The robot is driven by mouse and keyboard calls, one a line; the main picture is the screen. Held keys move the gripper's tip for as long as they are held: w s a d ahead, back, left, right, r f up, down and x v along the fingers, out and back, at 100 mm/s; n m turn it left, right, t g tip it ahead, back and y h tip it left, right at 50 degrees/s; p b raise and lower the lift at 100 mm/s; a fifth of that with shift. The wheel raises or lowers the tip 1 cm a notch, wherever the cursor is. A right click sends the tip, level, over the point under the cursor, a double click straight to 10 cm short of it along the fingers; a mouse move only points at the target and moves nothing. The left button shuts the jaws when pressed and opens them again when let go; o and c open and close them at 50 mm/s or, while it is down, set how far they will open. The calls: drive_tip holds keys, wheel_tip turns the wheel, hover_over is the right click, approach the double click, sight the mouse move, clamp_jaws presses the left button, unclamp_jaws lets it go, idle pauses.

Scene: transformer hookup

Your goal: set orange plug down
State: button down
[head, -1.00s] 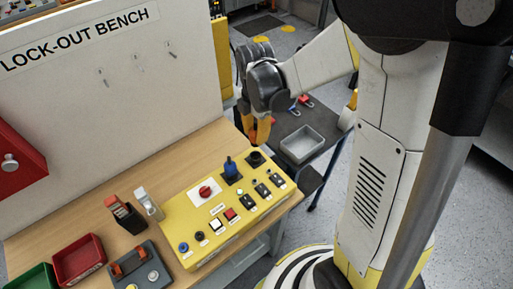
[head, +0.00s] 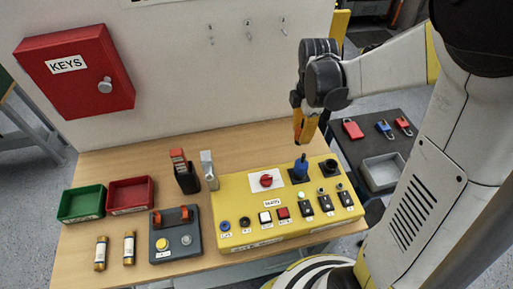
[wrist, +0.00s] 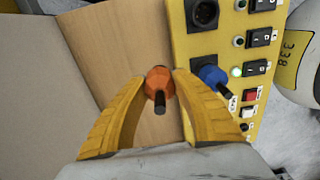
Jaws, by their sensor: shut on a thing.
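My gripper (head: 306,128) is above the back edge of the yellow panel (head: 240,200), behind the blue plug (head: 301,167). In the wrist view, its yellow fingers are closed on the orange plug (wrist: 160,85), whose dark tip sticks out toward the camera. The orange plug is hard to make out in the head view. Below it is bare wooden bench (wrist: 100,50), beside the panel. The blue plug sits in a panel socket and also shows in the wrist view (wrist: 212,78). Next to it is an empty black socket (head: 329,167).
A side cart (head: 375,150) with padlocks and a grey bin stands at right. The upright board is close behind.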

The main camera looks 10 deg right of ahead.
drive_tip(key=w+a+f+b, duration=0.1)
drive_tip(key=a+f, duration=0.1)
drive_tip(key=a, duration=0.1)
drive_tip(key=w+a+f+b, duration=0.1)
drive_tip(key=w+a+f, duration=0.1)
drive_tip(key=a, duration=0.1)
drive_tip(key=w+a+f+b, duration=0.1)
drive_tip(key=w+a+f, duration=0.1)
drive_tip(key=a, duration=0.1)
drive_tip(key=shift+f, duration=0.2)
drive_tip(key=shift+f+b, duration=0.95)
drive_tip(key=shift+f, duration=0.95)
drive_tip(key=shift+f, duration=0.25)
drive_tip(key=c, duration=1.1)
unclamp_jaws()
drive_tip(key=shift+r, duration=0.1)
drive_tip(key=shift+r, duration=0.1)
